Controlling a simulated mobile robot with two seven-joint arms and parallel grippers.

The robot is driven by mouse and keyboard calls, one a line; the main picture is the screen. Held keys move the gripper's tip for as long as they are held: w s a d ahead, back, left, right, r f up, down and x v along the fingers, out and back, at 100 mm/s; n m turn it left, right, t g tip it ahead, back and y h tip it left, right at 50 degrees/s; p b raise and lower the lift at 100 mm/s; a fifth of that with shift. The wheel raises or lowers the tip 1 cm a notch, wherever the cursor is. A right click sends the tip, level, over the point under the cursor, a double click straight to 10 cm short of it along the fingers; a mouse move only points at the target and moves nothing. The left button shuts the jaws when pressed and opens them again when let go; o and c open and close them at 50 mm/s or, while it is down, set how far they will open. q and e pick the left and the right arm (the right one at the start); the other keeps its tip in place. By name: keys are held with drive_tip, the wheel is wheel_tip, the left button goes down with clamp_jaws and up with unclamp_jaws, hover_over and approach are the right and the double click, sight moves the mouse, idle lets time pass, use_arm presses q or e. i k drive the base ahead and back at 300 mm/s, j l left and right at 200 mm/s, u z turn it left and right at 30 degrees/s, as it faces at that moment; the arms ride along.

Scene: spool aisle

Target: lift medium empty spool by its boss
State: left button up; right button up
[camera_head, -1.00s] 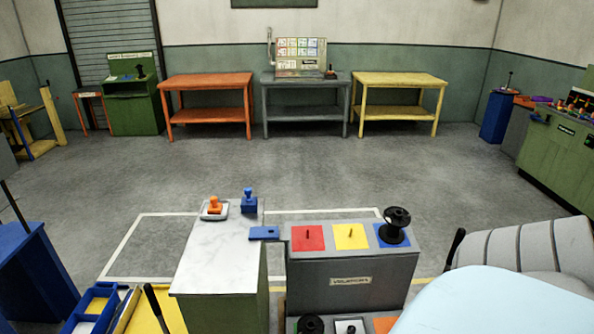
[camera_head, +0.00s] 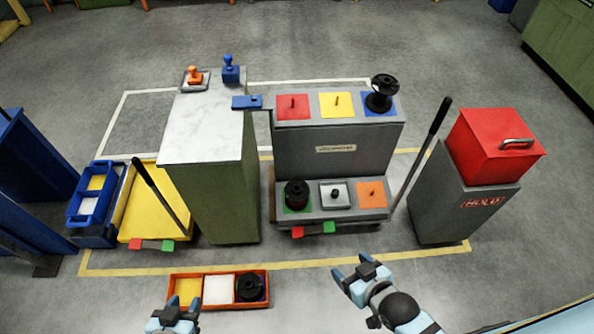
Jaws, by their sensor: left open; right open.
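Three black spools show, and I cannot tell by sight which is the medium one. One spool (camera_head: 381,94) stands on a blue square at the right of the rack's upper shelf. Another spool (camera_head: 296,195) stands on a green square on the lower shelf. A third spool (camera_head: 249,288) sits in the right compartment of an orange tray (camera_head: 220,304) on the floor. My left gripper (camera_head: 183,303) is open at the bottom edge, below the tray's left end. My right gripper (camera_head: 351,271) is open and empty, right of the tray and in front of the rack.
The grey rack (camera_head: 330,158) has red, yellow, white and orange squares with small pegs. A marble-topped cabinet (camera_head: 205,133) stands left of it, with two stamps on top. A yellow cart (camera_head: 152,228) is further left. A red-lidded HOLD bin (camera_head: 455,215) stands right. Floor is clear behind.

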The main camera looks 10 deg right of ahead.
sight(297, 194)
drive_tip(key=z, duration=0.4)
drive_tip(key=i+l, duration=0.3)
drive_tip(key=i+l+u, duration=0.15)
drive_tip(key=l, duration=0.2)
drive_tip(key=i+l+u, duration=0.1)
drive_tip(key=l, duration=0.25)
drive_tip(key=i+l+u, duration=0.15)
drive_tip(key=l, duration=0.2)
drive_tip(key=u, duration=1.35)
drive_tip(key=i+l, duration=0.05)
drive_tip(key=l, duration=0.05)
